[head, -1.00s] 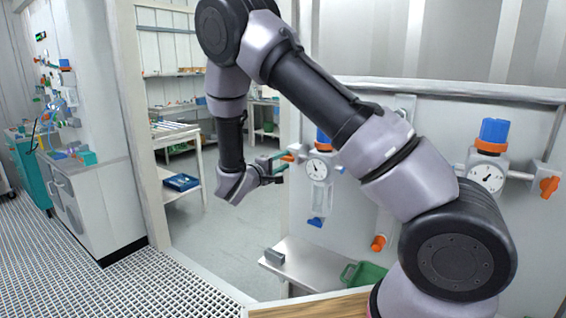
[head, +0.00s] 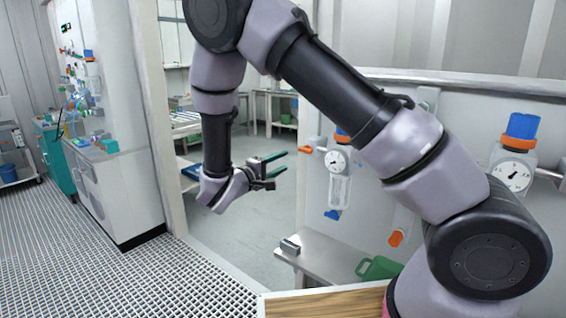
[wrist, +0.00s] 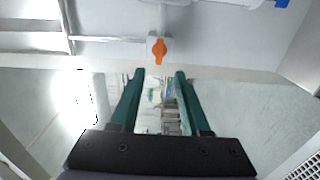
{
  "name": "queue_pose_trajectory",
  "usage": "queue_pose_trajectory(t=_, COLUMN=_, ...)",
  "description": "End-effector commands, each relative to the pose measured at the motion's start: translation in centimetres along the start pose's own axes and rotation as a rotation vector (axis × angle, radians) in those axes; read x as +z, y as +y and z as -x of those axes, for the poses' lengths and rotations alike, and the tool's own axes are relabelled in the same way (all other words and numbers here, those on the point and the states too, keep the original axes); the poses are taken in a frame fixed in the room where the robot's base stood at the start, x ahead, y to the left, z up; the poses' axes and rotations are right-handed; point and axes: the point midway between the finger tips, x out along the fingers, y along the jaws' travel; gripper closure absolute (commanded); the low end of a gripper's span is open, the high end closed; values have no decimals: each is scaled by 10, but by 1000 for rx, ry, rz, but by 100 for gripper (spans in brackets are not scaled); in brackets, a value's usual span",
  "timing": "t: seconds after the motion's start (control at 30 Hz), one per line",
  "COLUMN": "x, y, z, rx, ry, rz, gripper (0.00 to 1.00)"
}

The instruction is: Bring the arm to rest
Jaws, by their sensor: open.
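My gripper (head: 280,164) hangs at the end of my bent arm, left of the middle in the head view, in front of the doorway. Its two green fingers are apart, point to the right and hold nothing. In the wrist view the green fingers (wrist: 158,76) are spread with an empty gap between them. An orange valve handle (wrist: 159,50) shows beyond the fingertips in the wrist view; I cannot tell how far off it is.
A panel with gauges (head: 513,174) and blue-capped regulators (head: 522,126) stands on the right. A white cabinet (head: 125,195) stands left of the doorway post. The grated floor (head: 150,275) at lower left is clear.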

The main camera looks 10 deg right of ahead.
Motion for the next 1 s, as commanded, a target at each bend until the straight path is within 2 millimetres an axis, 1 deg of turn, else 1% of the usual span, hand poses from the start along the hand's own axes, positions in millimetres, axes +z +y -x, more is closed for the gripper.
queue_pose_trajectory(t=0.17, x=2, y=2, z=-3, rx=-8, ry=-12, rz=-2, gripper=54)
queue_pose_trajectory(t=0.27, x=17, y=12, z=-14, rx=-51, ry=-75, rz=-12, gripper=54)
queue_pose_trajectory(t=0.37, x=47, y=29, z=-33, rx=-147, ry=-199, rz=-34, gripper=54)
queue_pose_trajectory(t=0.43, x=76, y=42, z=-46, rx=-243, ry=-303, rz=-58, gripper=54)
queue_pose_trajectory(t=0.5, x=106, y=53, z=-54, rx=-350, ry=-403, rz=-92, gripper=54)
queue_pose_trajectory(t=0.57, x=129, y=62, z=-57, rx=-443, ry=-476, rz=-126, gripper=54)
queue_pose_trajectory(t=0.6, x=144, y=67, z=-58, rx=-506, ry=-519, rz=-152, gripper=54)
queue_pose_trajectory(t=0.7, x=177, y=80, z=-55, rx=-663, ry=-609, rz=-232, gripper=54)
queue_pose_trajectory(t=0.8, x=204, y=93, z=-47, rx=-815, ry=-670, rz=-332, gripper=54)
queue_pose_trajectory(t=0.9, x=226, y=107, z=-36, rx=-959, ry=-702, rz=-449, gripper=54)
queue_pose_trajectory(t=1.0, x=242, y=123, z=-22, rx=-1088, ry=-704, rz=-584, gripper=54)
